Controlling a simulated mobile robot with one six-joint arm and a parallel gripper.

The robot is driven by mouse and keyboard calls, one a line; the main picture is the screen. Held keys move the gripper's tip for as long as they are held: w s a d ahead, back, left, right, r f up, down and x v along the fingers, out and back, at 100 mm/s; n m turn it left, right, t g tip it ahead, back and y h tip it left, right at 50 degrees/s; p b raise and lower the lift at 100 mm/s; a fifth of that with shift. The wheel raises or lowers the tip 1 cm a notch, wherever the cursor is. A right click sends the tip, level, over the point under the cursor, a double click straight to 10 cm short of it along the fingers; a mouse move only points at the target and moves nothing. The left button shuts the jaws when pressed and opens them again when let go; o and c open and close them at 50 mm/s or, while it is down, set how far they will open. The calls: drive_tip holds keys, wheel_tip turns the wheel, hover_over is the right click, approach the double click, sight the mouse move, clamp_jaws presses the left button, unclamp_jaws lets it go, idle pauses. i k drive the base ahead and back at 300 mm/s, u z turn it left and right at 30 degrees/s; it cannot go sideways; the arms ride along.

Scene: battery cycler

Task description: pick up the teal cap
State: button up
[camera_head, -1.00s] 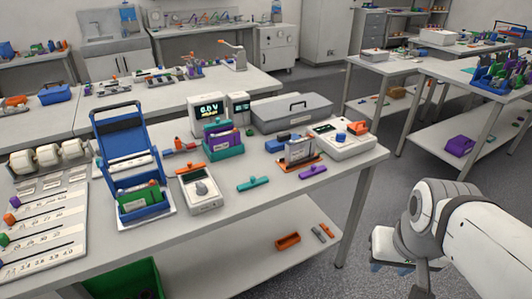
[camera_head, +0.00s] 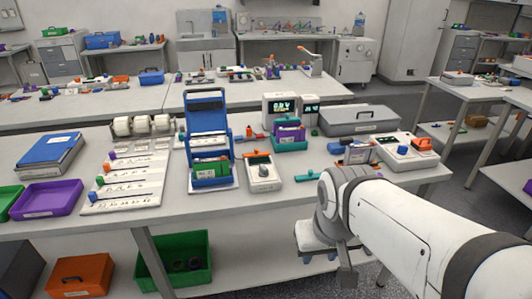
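The teal cap (camera_head: 308,176) is a short bar with a raised knob. It lies on the bench top near the front edge, just left of my arm in the picture. Its right end is close to the arm's outline. My gripper (camera_head: 320,257) hangs in front of the bench edge, lower in the picture than the cap and apart from it. Its two bluish fingertips show with a gap between them, and I see nothing held. The purple cap that lay to the right is hidden behind my arm.
A white meter with an orange cap (camera_head: 258,157) stands left of the teal cap. A teal holder with a purple pack (camera_head: 288,138) stands behind. A blue rack (camera_head: 209,130) is further left. A white device (camera_head: 403,150) and grey case (camera_head: 359,121) are at right.

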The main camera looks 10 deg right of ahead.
sight(304, 178)
drive_tip(key=u, duration=0.05)
drive_tip(key=i, duration=1)
